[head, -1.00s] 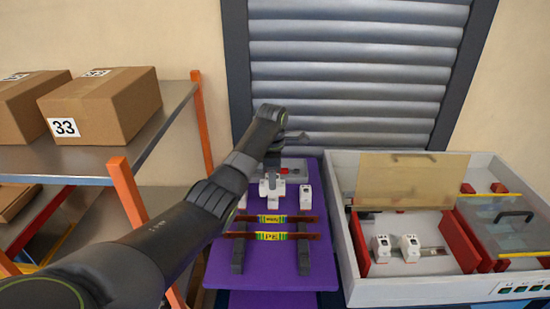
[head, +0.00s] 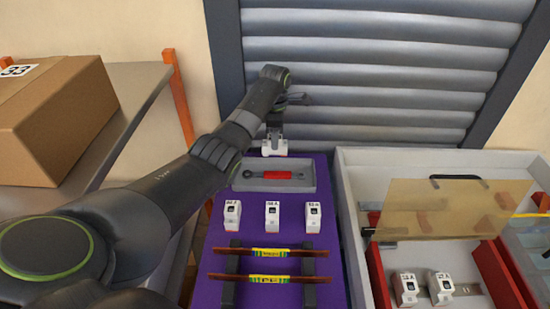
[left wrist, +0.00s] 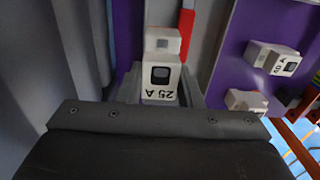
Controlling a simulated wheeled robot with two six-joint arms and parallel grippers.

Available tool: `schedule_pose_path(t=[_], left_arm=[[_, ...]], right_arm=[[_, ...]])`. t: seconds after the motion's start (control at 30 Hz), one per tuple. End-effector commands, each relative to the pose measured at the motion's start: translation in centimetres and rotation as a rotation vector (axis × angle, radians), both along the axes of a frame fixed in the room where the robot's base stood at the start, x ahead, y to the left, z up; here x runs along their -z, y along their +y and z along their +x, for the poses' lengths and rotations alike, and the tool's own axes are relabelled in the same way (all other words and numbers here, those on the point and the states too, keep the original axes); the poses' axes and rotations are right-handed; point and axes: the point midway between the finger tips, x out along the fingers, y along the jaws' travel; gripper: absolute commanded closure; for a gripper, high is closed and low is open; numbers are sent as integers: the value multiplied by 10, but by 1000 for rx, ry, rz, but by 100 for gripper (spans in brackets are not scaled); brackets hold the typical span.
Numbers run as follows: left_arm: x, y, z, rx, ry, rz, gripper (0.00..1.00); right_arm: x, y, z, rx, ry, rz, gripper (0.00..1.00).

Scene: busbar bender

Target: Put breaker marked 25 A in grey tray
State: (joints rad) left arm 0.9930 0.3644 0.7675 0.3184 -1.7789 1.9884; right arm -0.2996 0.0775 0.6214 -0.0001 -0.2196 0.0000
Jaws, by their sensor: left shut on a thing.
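My left gripper (head: 274,132) is shut on a white breaker (head: 274,147) marked 25 A. The marking reads upside down on the breaker (left wrist: 160,75) in the left wrist view. The grey tray (head: 240,184) lies at the back of the purple table, with a red-handled tool (head: 278,175) in it. In the head view the held breaker appears just beyond the tray's far edge, raised; its exact height over the tray is unclear. My right gripper is not in view.
Three white breakers (head: 232,216), (head: 272,216), (head: 313,217) stand in a row in front of the tray. Two striped bars (head: 268,252) lie nearer on dark supports. A white cabinet (head: 352,215) with a tilted tan panel (head: 450,207) is at the right; a shelf with a box (head: 60,120) is left.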

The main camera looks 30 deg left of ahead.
Motion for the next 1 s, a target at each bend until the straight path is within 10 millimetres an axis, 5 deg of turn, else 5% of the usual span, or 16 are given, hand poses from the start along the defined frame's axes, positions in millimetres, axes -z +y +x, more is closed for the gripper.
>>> schedule_pose_path(t=[0.5,0.93,0.97,1.0], left_arm=[[66,0,0,1,0,0,95],[73,0,0,1,-2,0,95],[73,0,0,1,-2,0,65],[72,0,0,1,-2,0,60]], right_arm=[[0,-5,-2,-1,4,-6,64],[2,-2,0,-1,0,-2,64],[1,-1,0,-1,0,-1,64],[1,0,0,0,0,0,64]])
